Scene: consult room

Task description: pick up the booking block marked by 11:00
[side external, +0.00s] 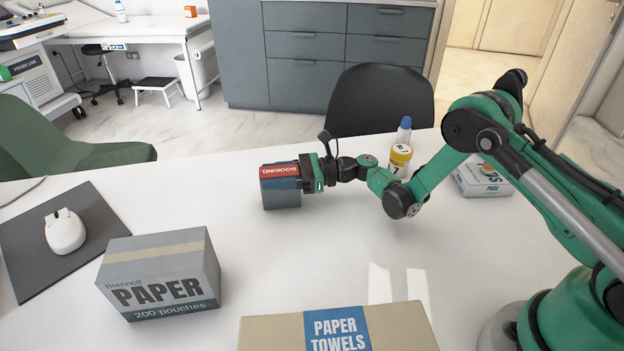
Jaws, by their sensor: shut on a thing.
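The booking block (281,196) is a grey-blue block with a red top band lettered "BOOKING", which reads upside down in the side external view. It is near the middle of the white table. My gripper (302,180) reaches it from the right and is shut on its right end. The block looks upright; I cannot tell whether it touches the table or is slightly above it. No "11:00" marking is readable on the faces that show. The gripper hides part of the block's right side.
A grey paper box (160,272) stands front left, a paper towels box (338,328) at the front edge. A mouse (65,231) lies on a dark mat (28,240). A yellow-labelled container (400,156), a blue-capped bottle (404,130) and a white box (482,182) stand behind my arm.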

